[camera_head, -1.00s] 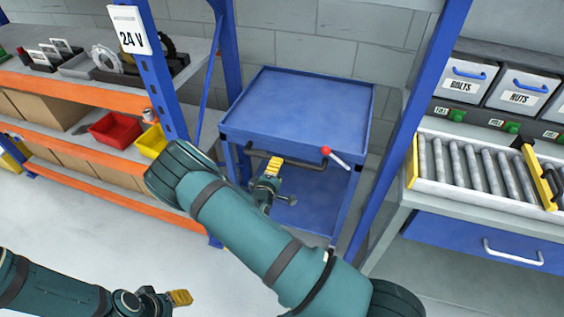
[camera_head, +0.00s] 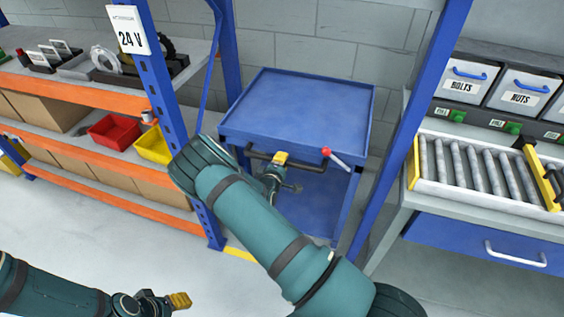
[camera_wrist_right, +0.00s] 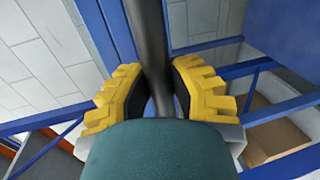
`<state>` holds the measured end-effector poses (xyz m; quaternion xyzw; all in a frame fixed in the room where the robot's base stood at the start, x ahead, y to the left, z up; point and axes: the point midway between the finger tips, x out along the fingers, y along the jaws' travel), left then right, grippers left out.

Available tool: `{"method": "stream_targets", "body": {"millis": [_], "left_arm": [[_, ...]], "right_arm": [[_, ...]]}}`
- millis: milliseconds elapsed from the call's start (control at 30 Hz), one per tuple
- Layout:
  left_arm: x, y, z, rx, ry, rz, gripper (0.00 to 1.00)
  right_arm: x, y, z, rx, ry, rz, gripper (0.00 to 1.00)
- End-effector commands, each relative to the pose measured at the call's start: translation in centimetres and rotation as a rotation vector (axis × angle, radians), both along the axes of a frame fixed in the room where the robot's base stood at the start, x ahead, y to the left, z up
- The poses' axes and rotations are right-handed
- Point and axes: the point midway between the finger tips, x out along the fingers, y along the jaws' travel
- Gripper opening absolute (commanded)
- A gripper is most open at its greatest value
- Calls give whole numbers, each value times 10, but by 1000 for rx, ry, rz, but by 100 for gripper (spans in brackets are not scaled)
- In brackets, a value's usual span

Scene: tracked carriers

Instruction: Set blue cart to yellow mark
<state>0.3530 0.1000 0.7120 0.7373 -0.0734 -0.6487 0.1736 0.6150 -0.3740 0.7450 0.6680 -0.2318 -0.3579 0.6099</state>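The blue cart (camera_head: 300,105) stands between the rack and the roller bench, with an empty top tray and a lower shelf. A black handle bar (camera_head: 309,168) runs along its front, and a red-knobbed lever (camera_head: 336,158) sits at the front right. My right gripper (camera_head: 281,158) is at this bar; in the right wrist view its yellow fingers (camera_wrist_right: 160,90) close on both sides of the dark bar (camera_wrist_right: 147,35). A yellow strip (camera_head: 240,254) on the floor, partly hidden by my right arm, looks like the mark. My left gripper (camera_head: 180,300) is low at left, away from the cart; its finger opening is unclear.
A blue rack post (camera_head: 170,90) with a "24 V" sign stands left of the cart, with orange-edged shelves and red and yellow bins (camera_head: 153,145). Another blue post (camera_head: 400,140) and the roller bench (camera_head: 480,170) stand close on the right. Floor at front left is clear.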

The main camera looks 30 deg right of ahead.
Motion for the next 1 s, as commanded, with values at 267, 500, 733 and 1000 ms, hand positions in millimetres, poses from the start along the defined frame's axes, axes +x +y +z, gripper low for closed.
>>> {"method": "stream_targets", "body": {"millis": [267, 500, 733, 1000], "left_arm": [[0, 0, 3, 0, 1, 0, 47], [-2, 0, 9, -1, 4, 0, 47], [-2, 0, 11, -1, 6, -1, 47], [-2, 0, 11, -1, 6, -1, 47]], "right_arm": [[-11, 15, 0, 1, 4, 5, 0], [-54, 67, -1, 3, 7, 7, 0], [-78, 93, -1, 1, 3, 3, 0], [-80, 94, 1, -1, -2, 1, 0]]}}
